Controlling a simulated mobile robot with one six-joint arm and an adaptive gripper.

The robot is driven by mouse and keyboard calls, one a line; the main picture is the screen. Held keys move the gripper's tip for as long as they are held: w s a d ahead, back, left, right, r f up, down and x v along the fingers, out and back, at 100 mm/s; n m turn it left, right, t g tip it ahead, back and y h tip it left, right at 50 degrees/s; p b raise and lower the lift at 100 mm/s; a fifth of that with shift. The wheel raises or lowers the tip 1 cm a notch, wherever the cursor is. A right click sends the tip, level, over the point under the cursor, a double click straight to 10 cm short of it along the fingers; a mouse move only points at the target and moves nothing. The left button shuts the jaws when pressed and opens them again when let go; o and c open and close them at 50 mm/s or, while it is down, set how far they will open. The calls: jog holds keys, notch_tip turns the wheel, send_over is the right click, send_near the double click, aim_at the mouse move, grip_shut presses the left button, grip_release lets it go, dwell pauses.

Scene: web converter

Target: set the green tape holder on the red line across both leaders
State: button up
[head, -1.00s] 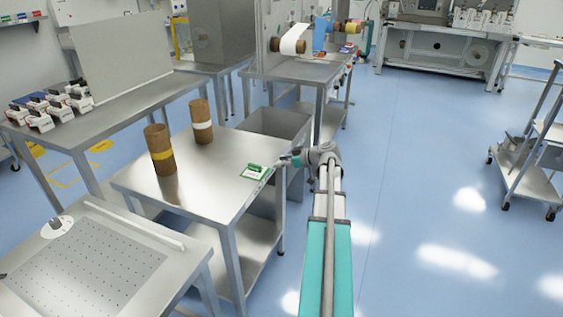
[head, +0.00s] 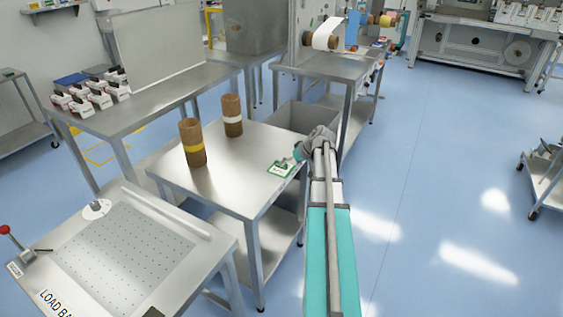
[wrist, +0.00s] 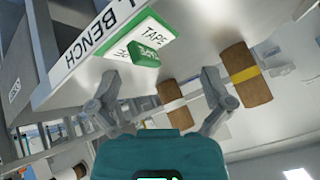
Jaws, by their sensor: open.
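The green tape holder (head: 281,169) lies on a white card with a green border at the right edge of the steel bench. In the wrist view the green holder (wrist: 146,53) sits on the card marked TAPE, just beyond my fingers. My gripper (head: 299,152) is beside it at the bench's right edge, small in the head view. In the wrist view my gripper (wrist: 162,82) has its two fingers wide apart, nothing between them. I cannot make out the red line or the leaders.
Two brown cores stand on the bench (head: 235,185), one with a yellow band (head: 193,148) and one with a white band (head: 232,122). A perforated plate table (head: 130,250) is at front left. A white web roll (head: 327,33) is on the machine behind. Open floor lies right.

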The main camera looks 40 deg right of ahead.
jog(key=shift+w+a+r+m+g+h+p, duration=0.45)
jog(key=shift+a+r+m+g+p, duration=0.2)
jog(key=shift+m+p, duration=0.3)
jog(key=m+g+h+p, duration=0.1)
jog(key=w+a+r+m+p, duration=0.1)
jog(key=m, duration=0.1)
jog(key=shift+r+g+h+p, duration=0.15)
jog(key=shift+g+h+p, duration=0.15)
jog(key=shift+g+h, duration=0.05)
notch_tip(320, 180, up, 6)
jog(key=w+a+m+g+h+p, duration=0.2)
jog(key=m+h+p, duration=0.2)
jog(key=m+p, duration=0.1)
jog(key=shift+w+m+h+p, duration=0.3)
jog(key=shift+w+m+p, duration=0.1)
jog(key=shift+m, duration=0.35)
jog(key=shift+f+g, duration=0.2)
jog(key=shift+g, duration=0.1)
jog(key=b, duration=0.7)
send_over(278, 170)
jog(key=f, duration=0.6)
jog(key=shift+s+a+f, duration=0.1)
jog(key=shift+a+f, duration=0.2)
jog(key=shift+d+f+b, duration=0.25)
jog(key=shift+f+b, duration=0.25)
jog(key=shift+f, duration=0.05)
jog(key=shift+b+x, duration=2.4)
jog(key=shift+x, duration=0.25)
